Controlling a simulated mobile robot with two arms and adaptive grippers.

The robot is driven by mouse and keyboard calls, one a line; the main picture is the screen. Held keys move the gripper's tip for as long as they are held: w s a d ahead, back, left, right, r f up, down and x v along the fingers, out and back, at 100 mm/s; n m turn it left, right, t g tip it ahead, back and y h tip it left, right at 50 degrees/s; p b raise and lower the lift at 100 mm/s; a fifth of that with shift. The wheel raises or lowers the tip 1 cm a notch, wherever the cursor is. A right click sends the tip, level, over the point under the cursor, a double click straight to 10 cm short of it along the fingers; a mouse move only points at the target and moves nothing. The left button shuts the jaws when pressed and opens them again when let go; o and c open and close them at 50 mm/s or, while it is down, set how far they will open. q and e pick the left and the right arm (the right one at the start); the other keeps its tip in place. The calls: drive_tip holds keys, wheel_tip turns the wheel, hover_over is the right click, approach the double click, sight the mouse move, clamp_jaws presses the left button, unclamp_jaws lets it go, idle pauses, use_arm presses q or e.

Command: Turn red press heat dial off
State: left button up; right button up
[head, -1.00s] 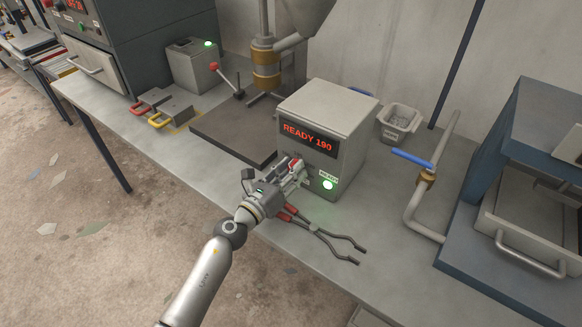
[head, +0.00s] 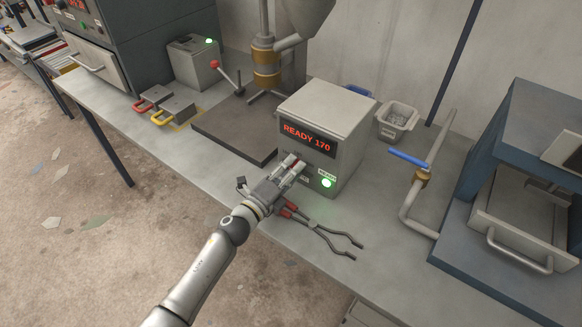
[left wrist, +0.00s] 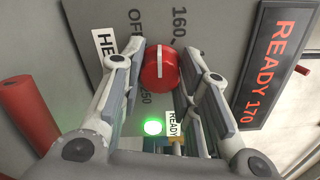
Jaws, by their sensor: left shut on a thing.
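The red heat dial (left wrist: 159,70) is on the front of a grey box-shaped press controller (head: 322,102). It has a white pointer line, and the labels OFF, 160 and 250 show around it in the left wrist view. The display (head: 307,139) reads READY 170. My left gripper (head: 293,164) is at the controller's front, with its two fingers (left wrist: 160,62) on either side of the dial, shut on it. In the head view the fingers mostly hide the dial. My right gripper is not in view.
A green lamp (head: 327,183) glows on the controller's front. Red-handled tongs (head: 318,227) lie on the bench just below my gripper. A pipe with a blue lever (head: 408,158) and a blue press stand to the right. A dark plate (head: 232,130) lies left of the controller.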

use_arm(q)
drive_tip(key=n+p, duration=0.1)
drive_tip(key=n, duration=0.2)
drive_tip(key=shift+n, duration=0.3)
drive_tip(key=shift+n+p, duration=0.3)
drive_tip(key=shift+n, duration=1.1)
drive_tip(key=o, duration=1)
drive_tip(key=shift+o, duration=0.2)
drive_tip(key=shift+a, duration=0.1)
drive_tip(key=v, duration=1.1)
drive_tip(key=shift+s+a, duration=0.1)
drive_tip(key=shift+s, duration=0.2)
drive_tip(key=shift+s+a, duration=0.1)
